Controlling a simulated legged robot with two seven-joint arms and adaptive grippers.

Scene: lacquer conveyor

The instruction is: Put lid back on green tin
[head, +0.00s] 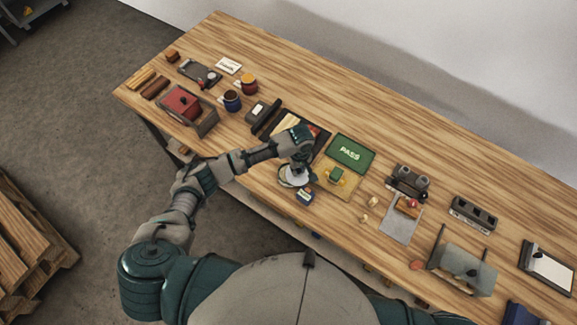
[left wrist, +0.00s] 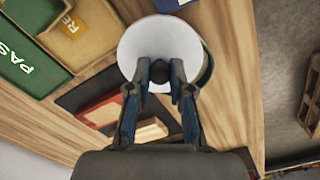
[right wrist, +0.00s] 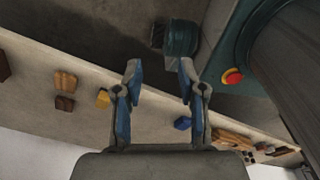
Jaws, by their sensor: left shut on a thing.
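My left gripper (head: 298,168) is shut on the dark knob (left wrist: 157,76) of a round, pale lid. In the left wrist view, the lid (left wrist: 140,45) fills the space beyond the fingers. A dark green curved rim (left wrist: 209,66) shows past the lid's right edge. It looks like the green tin, mostly hidden beneath the lid. I cannot tell whether they touch. In the head view, the pale lid (head: 287,181) is just below the left gripper, near the table's front edge. My right gripper (right wrist: 160,85) is open and empty, away from these things.
A small blue box (head: 305,196) lies close to the lid. A green PASS tray (head: 350,153) and a yellow tray (head: 345,188) are to the right. A dark tray (head: 320,136) lies behind the gripper. The long wooden table (head: 400,150) has free room along its back.

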